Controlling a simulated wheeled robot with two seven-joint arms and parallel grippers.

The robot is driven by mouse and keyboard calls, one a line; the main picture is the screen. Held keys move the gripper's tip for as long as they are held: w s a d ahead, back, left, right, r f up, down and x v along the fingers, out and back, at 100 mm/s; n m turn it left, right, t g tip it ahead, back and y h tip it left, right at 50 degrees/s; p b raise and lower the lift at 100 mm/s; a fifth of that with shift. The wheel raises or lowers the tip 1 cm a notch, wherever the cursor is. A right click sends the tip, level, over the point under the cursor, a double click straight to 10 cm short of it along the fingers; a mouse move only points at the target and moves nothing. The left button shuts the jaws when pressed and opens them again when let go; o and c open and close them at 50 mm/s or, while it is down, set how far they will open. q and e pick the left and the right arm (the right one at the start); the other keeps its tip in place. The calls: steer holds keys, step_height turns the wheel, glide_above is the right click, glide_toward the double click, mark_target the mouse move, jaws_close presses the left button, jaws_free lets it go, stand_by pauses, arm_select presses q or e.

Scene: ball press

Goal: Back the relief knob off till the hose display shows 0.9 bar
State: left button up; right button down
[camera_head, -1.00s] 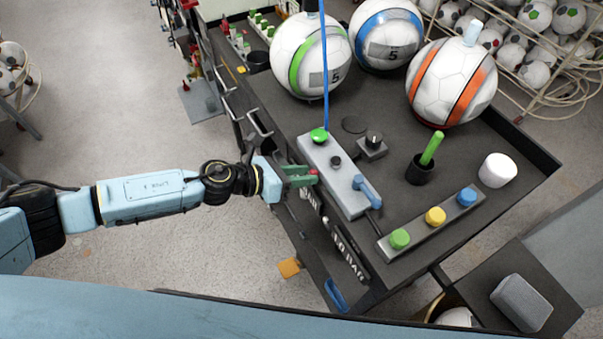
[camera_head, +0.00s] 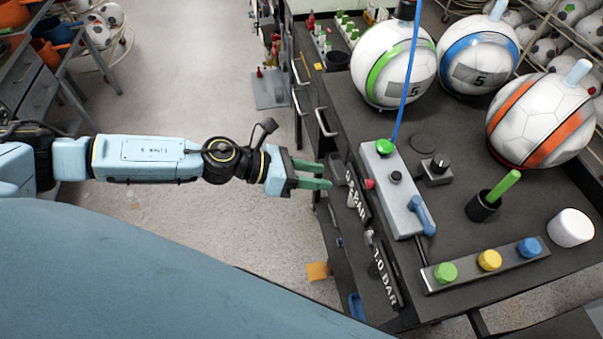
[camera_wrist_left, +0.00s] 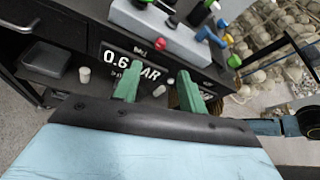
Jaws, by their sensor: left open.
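The relief knob appears to be the small red knob (camera_head: 369,184) on the front side of the grey press block (camera_head: 392,185); it also shows in the left wrist view (camera_wrist_left: 159,44). My left gripper (camera_head: 328,176) is open and empty, its green fingers pointing at the red knob from the left, with a gap between. In the left wrist view the fingers (camera_wrist_left: 159,68) are spread. A display reading about 0.6 BAR (camera_head: 356,198) is on the bench front below the knob, partly covered by a finger in the wrist view. A second reads 1.0 BAR (camera_head: 385,272). Which is the hose display is unclear.
A blue hose (camera_head: 408,75) rises beside the green-striped ball (camera_head: 393,62). A blue lever (camera_head: 421,214), a black dial (camera_head: 438,166) and a strip of coloured buttons (camera_head: 488,262) sit on the bench.

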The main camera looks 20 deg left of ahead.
arm_select(q)
steer(key=shift+b+v, duration=0.35)
steer(key=shift+v, duration=1.2)
